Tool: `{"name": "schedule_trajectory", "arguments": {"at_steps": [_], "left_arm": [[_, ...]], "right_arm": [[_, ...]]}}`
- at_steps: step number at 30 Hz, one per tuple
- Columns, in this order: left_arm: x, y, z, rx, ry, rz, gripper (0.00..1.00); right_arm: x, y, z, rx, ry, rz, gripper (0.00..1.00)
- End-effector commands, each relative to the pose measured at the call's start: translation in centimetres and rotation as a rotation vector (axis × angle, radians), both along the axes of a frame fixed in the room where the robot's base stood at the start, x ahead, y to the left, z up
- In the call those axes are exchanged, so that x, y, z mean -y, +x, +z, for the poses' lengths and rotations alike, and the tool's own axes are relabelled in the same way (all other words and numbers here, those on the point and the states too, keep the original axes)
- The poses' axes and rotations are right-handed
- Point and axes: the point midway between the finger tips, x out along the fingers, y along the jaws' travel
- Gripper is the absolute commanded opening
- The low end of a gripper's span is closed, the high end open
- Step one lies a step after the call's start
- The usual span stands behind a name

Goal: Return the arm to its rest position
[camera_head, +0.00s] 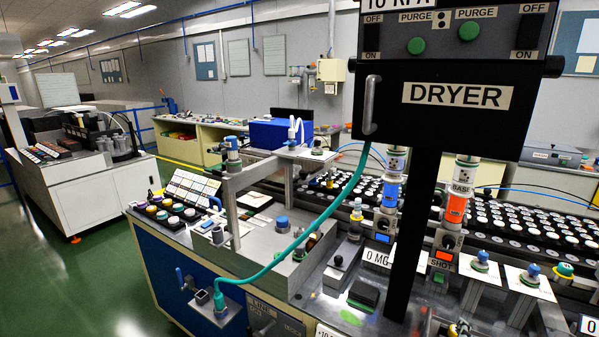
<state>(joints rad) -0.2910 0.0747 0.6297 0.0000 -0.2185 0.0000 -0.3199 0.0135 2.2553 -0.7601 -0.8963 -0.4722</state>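Neither of my grippers shows in the head view, and I cannot make out either of my arms. The black dryer box (455,140) stands large at the upper right. It has a handle (371,104) at its left side and two green purge knobs (416,45) on top. A teal hose (331,205) runs from below the box down to a small metal fitting (219,300) at the bench's front left. A black post (414,235) under the box hides part of the bench behind it.
The metal bench (180,237) holds a rack of white-topped pots (345,190), a blue dispenser (388,193), an orange dispenser (456,208) and a grey frame (231,205). A white machine cabinet (100,195) stands at the left. Green floor (100,280) lies open at the lower left.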

Motion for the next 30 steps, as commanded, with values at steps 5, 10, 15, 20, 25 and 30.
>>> {"name": "schedule_trajectory", "arguments": {"at_steps": [5, 10, 15, 20, 25, 30], "left_arm": [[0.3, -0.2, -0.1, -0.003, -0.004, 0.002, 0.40], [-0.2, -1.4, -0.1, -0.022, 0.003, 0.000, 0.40], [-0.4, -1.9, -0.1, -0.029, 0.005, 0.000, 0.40], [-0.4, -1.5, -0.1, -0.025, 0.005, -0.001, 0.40], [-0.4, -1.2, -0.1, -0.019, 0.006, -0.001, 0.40], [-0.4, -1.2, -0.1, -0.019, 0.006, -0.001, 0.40]], "right_arm": [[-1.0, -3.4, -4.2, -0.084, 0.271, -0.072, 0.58], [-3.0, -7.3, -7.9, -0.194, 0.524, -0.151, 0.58], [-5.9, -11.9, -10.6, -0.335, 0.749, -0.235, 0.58], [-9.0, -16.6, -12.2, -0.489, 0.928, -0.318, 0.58], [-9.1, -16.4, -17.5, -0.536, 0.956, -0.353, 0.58], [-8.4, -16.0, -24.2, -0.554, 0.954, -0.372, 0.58]]}}
